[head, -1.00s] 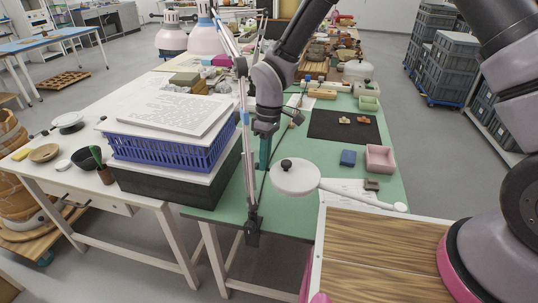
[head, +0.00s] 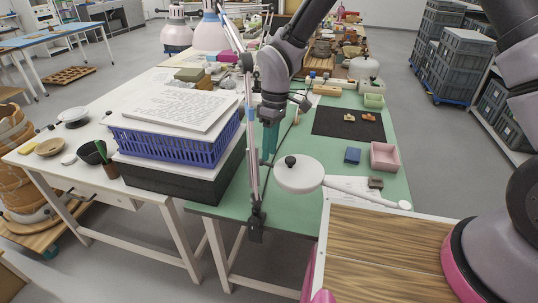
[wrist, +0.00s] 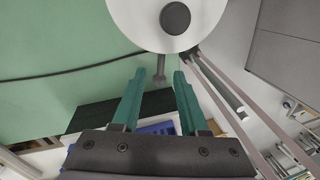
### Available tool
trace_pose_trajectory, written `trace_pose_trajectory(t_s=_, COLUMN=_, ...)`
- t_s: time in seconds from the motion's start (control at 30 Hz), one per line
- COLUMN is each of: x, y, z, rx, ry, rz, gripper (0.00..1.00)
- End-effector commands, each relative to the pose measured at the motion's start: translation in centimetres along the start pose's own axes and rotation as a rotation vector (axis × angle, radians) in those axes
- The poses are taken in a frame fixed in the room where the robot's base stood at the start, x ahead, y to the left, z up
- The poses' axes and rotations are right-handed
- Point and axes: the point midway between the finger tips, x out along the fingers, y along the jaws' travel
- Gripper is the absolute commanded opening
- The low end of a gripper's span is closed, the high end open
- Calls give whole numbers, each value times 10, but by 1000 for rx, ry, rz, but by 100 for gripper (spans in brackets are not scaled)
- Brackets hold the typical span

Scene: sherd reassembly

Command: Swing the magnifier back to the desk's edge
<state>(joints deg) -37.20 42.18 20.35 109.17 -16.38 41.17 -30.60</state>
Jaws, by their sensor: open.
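The magnifier (head: 299,174) is a round white disc with a dark knob on top. It hangs over the near end of the green desk (head: 228,197), and a white handle runs from it to the right. Its jointed arm (head: 252,150) rises from a dark clamp at the desk's near edge. My gripper (head: 268,143) points down behind and left of the disc, with teal fingers partly hidden by the magnifier's arm. In the wrist view my gripper (wrist: 160,80) is open and empty, and the magnifier (wrist: 170,20) lies just beyond the fingertips, apart from them.
A blue basket (head: 180,143) with a white slab stands on a dark box to the left. A dark mat (head: 349,124), a pink tray (head: 384,156) and a blue block (head: 353,155) lie to the right.

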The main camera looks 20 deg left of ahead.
Motion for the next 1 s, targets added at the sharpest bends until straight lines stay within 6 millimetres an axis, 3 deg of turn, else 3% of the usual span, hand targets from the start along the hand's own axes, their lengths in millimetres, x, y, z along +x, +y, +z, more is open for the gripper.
trace_pose_trajectory(t_s=0.2, x=-47, y=1, z=-1, rx=0, ry=5, rz=3, gripper=44)
trace_pose_trajectory(t_s=0.4, x=-75, y=0, z=0, rx=-1, ry=2, rz=1, gripper=44)
trace_pose_trajectory(t_s=0.87, x=-84, y=0, z=0, rx=1, ry=1, rz=1, gripper=44)
trace_pose_trajectory(t_s=1.0, x=-104, y=11, z=12, rx=54, ry=20, rz=25, gripper=44)
